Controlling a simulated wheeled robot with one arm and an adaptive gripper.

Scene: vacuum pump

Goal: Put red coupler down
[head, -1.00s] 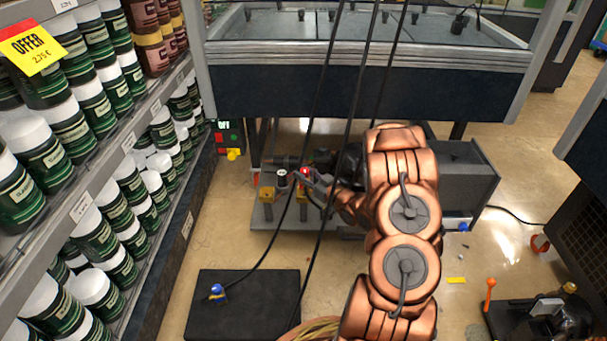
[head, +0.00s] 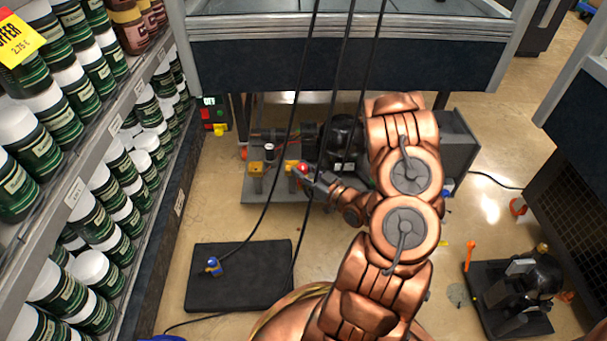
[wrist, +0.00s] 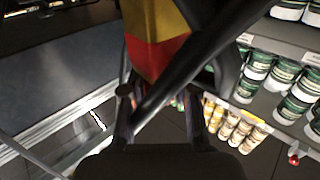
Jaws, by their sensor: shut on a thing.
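My gripper (head: 306,173) reaches left from my copper-coloured arm and is shut on the red coupler (head: 303,168). In the head view the coupler is a small red spot at the fingertips, overlapping the right edge of a yellow valve (head: 291,172) on the pump unit (head: 340,150). I cannot tell whether it touches the valve. In the wrist view a red and yellow body (wrist: 155,45) fills the space between the dark fingers. A blue coupler (head: 212,265) lies on the black mat (head: 250,295) on the floor.
Another yellow valve (head: 256,170) stands to the left. Several black cables hang across the view. A shelf of green jars (head: 85,150) borders the left. A black device with an orange lever (head: 515,290) stands at lower right. The mat is mostly bare.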

